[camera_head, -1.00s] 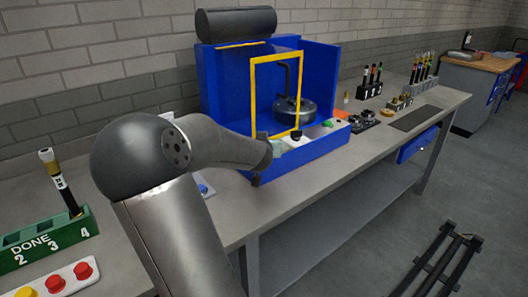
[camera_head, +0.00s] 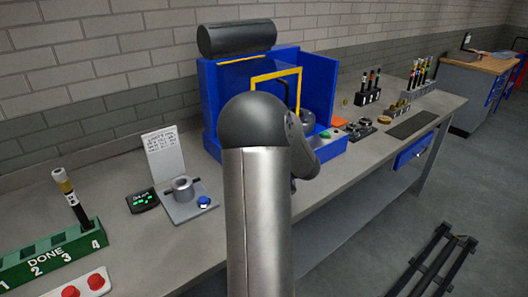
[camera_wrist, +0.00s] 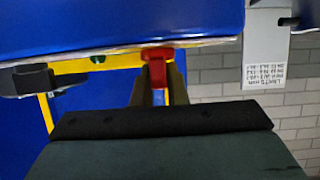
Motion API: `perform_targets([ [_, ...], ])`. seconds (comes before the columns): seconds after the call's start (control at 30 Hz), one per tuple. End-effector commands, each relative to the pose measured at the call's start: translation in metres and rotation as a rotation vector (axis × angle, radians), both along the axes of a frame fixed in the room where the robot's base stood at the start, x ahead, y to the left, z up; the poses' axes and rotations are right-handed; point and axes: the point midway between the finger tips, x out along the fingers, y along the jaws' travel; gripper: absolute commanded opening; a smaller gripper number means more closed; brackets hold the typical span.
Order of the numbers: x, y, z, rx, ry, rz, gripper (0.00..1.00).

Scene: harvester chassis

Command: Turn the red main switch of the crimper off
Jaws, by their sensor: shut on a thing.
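The crimper (camera_head: 211,110) is a blue machine with a yellow-framed guard, standing on the bench in the head view. My own arm hides the front left of it. The red main switch (camera_wrist: 157,53) shows in the wrist view, at the edge of the blue housing (camera_wrist: 120,22). My gripper (camera_wrist: 158,78) has one finger on each side of the red switch and is shut on it. In the head view the gripper and the switch are hidden behind my arm. Whether the switch is turned on or off cannot be told.
A green button (camera_head: 325,134) sits on the crimper's front. A metal fixture (camera_head: 183,190), a small display (camera_head: 142,201) and a printed card (camera_head: 164,155) stand left of it. A green DONE rack (camera_head: 50,250) is at far left. Tool racks (camera_head: 368,97) stand to the right.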

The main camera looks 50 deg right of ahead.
Motion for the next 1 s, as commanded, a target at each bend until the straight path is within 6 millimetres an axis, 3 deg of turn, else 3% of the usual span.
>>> perform_targets([
  [0.67, 0.0009, 0.0005, -0.0009, -0.001, 0.0, 0.066, 0.0],
  [0.7, 0.0009, 0.0005, -0.0009, -0.001, 0.0, 0.066, 0.18],
  [0.77, 0.0009, 0.0005, -0.0009, -0.001, 0.0, 0.065, 0.35],
  [1.0, 0.0004, 0.0001, -0.0007, -0.001, 0.0, 0.064, 0.35],
])
